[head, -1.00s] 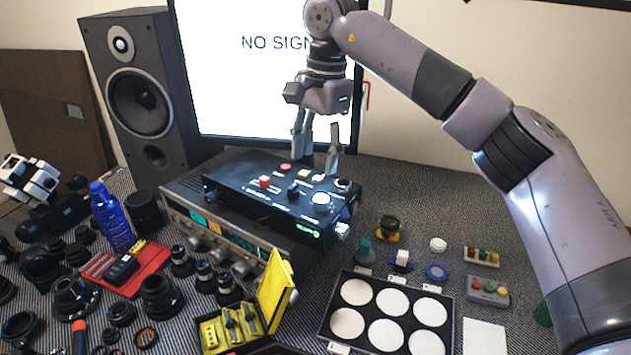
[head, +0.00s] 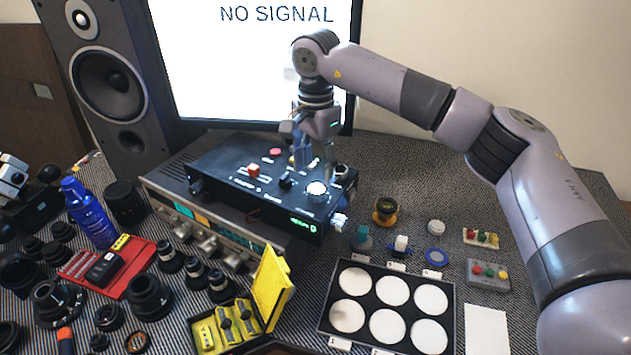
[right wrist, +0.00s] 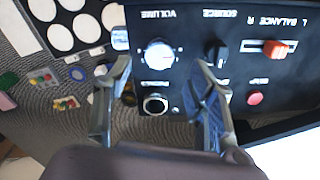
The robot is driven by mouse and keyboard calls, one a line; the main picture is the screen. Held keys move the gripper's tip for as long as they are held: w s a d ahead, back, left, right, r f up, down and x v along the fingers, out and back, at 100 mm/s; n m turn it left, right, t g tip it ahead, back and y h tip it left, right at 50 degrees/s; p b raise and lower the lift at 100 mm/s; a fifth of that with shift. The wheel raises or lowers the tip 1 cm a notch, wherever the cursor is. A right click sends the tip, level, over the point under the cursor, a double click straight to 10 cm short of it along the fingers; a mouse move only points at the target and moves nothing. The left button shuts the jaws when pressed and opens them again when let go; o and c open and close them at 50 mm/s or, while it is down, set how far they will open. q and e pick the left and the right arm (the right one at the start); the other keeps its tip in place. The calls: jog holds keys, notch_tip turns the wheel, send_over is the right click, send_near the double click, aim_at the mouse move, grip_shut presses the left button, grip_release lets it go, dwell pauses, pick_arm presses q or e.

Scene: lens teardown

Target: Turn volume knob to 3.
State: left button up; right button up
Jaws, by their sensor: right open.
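The volume knob (head: 317,190) is a round, pale, bright knob near the front right corner of the black control box (head: 225,187). It also shows in the right wrist view (right wrist: 158,55), beside the printed word VOLUME. A small green display (head: 303,223) is lit on the box's front face; its digit is too small to read surely. My right gripper (head: 314,163) is open and empty, pointing down over the box just behind the knob. In the right wrist view its fingertips (right wrist: 162,64) appear on either side of the knob, apart from it. My left gripper is out of view.
A dark source knob (right wrist: 216,52), an orange balance slider (right wrist: 277,48) and a red button (right wrist: 256,98) share the panel. The box rests on a silver receiver (head: 165,190). A monitor (head: 250,70) stands behind. A tray of white discs (head: 330,337) lies in front.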

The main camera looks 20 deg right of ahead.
aim_at(316, 189)
notch_tip(316, 189, down, 4)
jog(key=shift+f+p, duration=0.1)
jog(key=shift+p, duration=0.2)
jog(key=shift+f, duration=0.55)
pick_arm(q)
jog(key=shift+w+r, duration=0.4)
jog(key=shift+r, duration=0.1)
pick_arm(e)
jog(key=c, duration=1.1)
